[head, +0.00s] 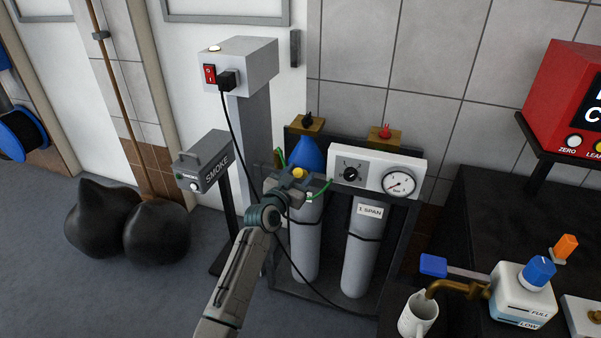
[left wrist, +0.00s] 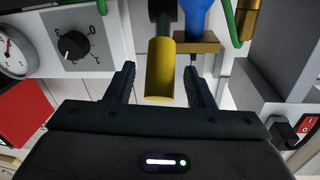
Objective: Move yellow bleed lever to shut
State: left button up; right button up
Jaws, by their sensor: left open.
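The yellow bleed lever (left wrist: 160,72) is a short yellow cylinder on a dark stem. In the left wrist view it sits between the two dark fingers of my left gripper (left wrist: 159,70), with gaps showing on both sides. In the head view a yellow tip, seemingly the lever (head: 299,173), shows beside the blue cone on the left cylinder. My left gripper (head: 290,180) is open around it there and partly hides the cylinder's top. Any shut mark is not readable. My right gripper is not in view.
A white panel (head: 346,165) with a black knob and gauge is right of the lever. A blue cone (head: 308,155) and green hose (head: 319,192) are close by. The smoke box (head: 205,160) and grey post (head: 255,120) stand left. A black bench (head: 480,180) is right.

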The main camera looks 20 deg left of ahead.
pick_arm(q)
jog(key=shift+w+d, duration=0.1)
jog(key=shift+w, duration=0.5)
grip_shut()
